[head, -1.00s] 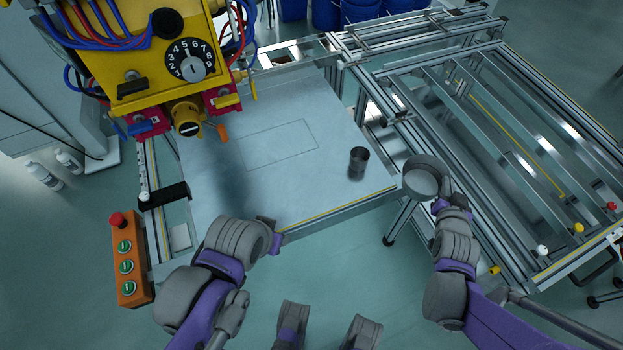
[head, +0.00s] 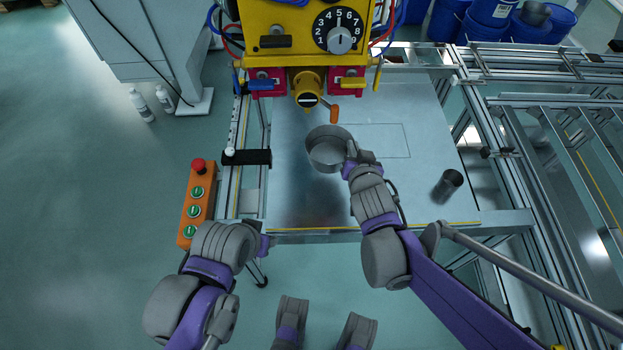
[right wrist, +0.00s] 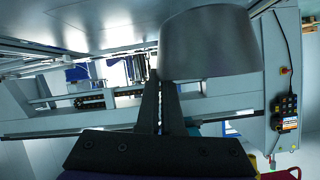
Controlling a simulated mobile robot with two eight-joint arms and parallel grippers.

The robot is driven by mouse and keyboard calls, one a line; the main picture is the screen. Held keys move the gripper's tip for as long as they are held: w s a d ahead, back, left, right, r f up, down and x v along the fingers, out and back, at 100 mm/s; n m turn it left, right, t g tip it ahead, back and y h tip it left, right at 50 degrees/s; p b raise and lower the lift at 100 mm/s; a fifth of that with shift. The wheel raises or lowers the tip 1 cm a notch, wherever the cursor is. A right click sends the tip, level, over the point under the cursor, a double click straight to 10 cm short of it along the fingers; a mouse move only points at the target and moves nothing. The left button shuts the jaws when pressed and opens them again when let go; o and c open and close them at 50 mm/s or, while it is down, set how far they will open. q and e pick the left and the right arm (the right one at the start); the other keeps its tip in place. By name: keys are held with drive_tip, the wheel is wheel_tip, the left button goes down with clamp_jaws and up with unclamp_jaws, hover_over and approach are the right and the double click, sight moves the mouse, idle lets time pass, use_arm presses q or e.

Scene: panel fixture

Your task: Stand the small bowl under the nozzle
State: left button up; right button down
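The small grey metal bowl (head: 325,155) is upright in my right gripper (head: 352,152), just in front of and below the yellow nozzle (head: 306,88). It seems to be held above the worktable (head: 385,190); the gap is hard to judge. In the right wrist view the fingers (right wrist: 160,85) are closed at the rim of the bowl (right wrist: 208,42). My left gripper (head: 263,246) is low at the table's front left edge, apart from the bowl; its fingers are too unclear to read.
A dark cup (head: 447,186) stands on the table's right side. A black handle (head: 246,157) sticks out at the left edge, above an orange button box (head: 196,205). An orange-tipped lever (head: 334,113) hangs beside the nozzle. Metal rails (head: 560,150) fill the right.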

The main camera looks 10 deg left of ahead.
sight(328, 150)
drive_tip(key=shift+n+y, duration=0.3)
drive_tip(key=shift+y, duration=0.1)
drive_tip(key=a, duration=0.1)
drive_tip(key=s+a, duration=0.1)
drive_tip(key=a, duration=0.1)
drive_tip(key=a+r, duration=0.1)
drive_tip(key=shift+s+a, duration=0.15)
drive_tip(key=shift+a, duration=0.1)
drive_tip(key=f+b, duration=0.1)
drive_tip(key=f, duration=0.2)
drive_tip(key=f+b, duration=0.1)
drive_tip(key=f, duration=0.1)
drive_tip(key=shift+a+f+b, duration=0.15)
drive_tip(key=shift+a+b, duration=0.15)
drive_tip(key=shift+f+b, duration=0.85)
drive_tip(key=shift+f, duration=1.4)
drive_tip(key=shift+s+r, duration=0.1)
drive_tip(key=c, duration=1.5)
unclamp_jaws()
drive_tip(key=shift+f, duration=0.2)
drive_tip(key=o, duration=0.4)
drive_tip(key=shift+o, duration=0.2)
